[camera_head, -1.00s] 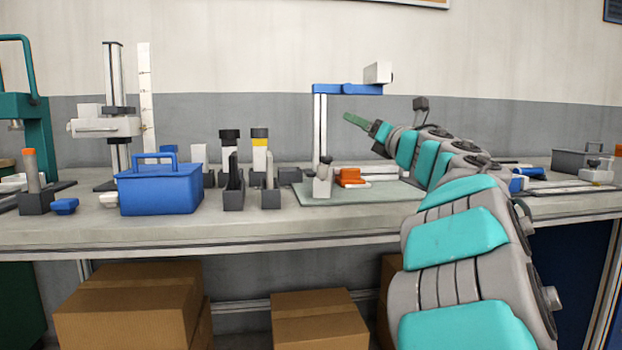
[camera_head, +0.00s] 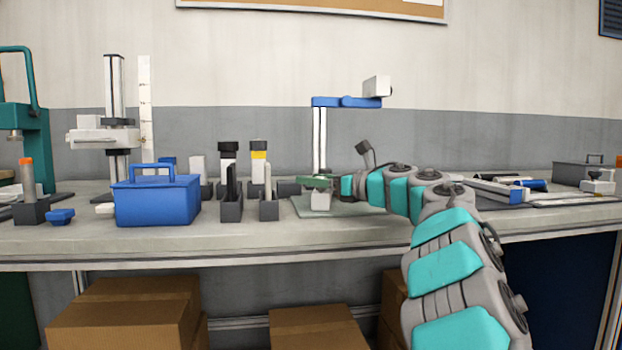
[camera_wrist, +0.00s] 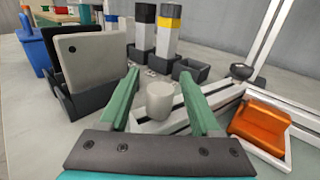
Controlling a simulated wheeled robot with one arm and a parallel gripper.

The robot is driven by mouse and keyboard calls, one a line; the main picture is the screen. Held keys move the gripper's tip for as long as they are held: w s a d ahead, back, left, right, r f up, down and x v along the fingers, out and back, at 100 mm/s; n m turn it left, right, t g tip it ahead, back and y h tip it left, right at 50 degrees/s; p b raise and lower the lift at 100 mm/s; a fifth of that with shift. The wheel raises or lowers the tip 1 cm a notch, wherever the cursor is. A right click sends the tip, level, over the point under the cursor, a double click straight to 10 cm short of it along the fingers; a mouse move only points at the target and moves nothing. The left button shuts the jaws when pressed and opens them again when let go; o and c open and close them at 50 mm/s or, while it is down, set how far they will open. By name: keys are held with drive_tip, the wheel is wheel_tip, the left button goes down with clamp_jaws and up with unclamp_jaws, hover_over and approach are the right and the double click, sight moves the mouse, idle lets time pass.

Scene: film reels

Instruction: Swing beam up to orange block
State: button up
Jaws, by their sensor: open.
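My gripper (camera_head: 318,182) is low over the grey-green plate (camera_head: 308,208) on the bench. In the wrist view its two green fingers (camera_wrist: 160,84) are open, one on each side of a pale round knob (camera_wrist: 160,101), with gaps visible beside it. A pale low beam with a dark strip (camera_wrist: 208,112) runs from near the knob toward the upper right. The orange block (camera_wrist: 262,124) sits right of the right finger in a pale holder, apart from the gripper. In the head view my gripper and arm hide the orange block.
A white post (camera_head: 319,140) with a blue arm (camera_head: 345,102) and white head (camera_head: 377,86) stands behind my gripper. Dark holders (camera_head: 231,210) with upright plates and capped cylinders stand to the left, beside a blue box (camera_head: 157,202).

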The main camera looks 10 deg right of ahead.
drive_tip(key=shift+w+a, duration=0.4)
drive_tip(key=shift+w, duration=0.15)
drive_tip(key=shift+c, duration=0.2)
clamp_jaws()
idle(0.9)
